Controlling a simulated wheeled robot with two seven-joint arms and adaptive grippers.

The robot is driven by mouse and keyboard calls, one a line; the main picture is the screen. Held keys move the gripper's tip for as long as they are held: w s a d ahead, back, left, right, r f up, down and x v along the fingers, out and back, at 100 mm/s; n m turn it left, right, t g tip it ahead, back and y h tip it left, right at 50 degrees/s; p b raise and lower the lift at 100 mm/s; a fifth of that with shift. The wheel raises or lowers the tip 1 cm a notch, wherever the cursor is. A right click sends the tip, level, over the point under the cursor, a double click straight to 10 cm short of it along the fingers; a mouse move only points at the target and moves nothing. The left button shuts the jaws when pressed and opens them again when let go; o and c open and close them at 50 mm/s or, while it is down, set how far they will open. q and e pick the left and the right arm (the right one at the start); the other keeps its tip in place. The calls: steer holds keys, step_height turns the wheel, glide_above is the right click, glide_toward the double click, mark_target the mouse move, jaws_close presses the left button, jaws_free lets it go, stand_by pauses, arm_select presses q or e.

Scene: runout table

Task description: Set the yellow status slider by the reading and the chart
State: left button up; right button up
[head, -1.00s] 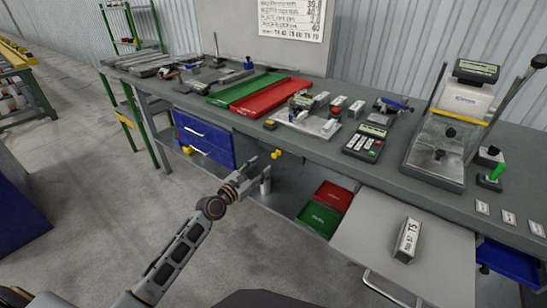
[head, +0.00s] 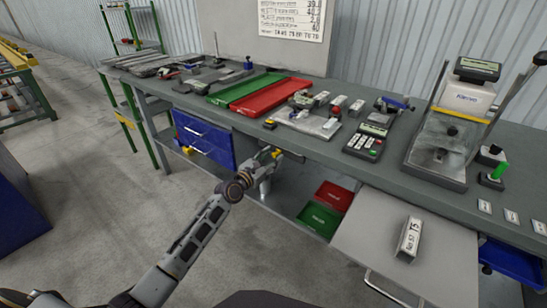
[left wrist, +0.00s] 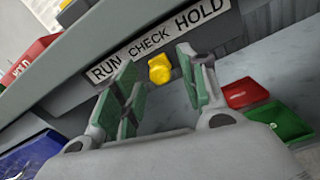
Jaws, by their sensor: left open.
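The yellow status slider (left wrist: 159,68) shows in the left wrist view under a label strip (left wrist: 158,40) reading RUN, CHECK, HOLD. It sits below the CHECK to HOLD part of the strip. In the head view the slider (head: 276,153) is on the table's front edge. My left gripper (left wrist: 160,88) is open, with its green-padded fingers on either side of the slider and a gap to each. The chart (head: 292,15) hangs on the back board, its lower part readable only in pieces. A tester with a display (head: 478,69) stands at the right. My right gripper is not in view.
A green tray (head: 243,90) and red tray (head: 270,97) lie on the bench (head: 340,160). A keypad device (head: 366,142) is near the front edge. A pulled-out shelf (head: 375,230) holds a labelled block (head: 409,238). Red and green bins (head: 334,196) stand below.

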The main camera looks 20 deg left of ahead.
arm_select(q)
steer(key=shift+x, duration=0.8)
jaws_close()
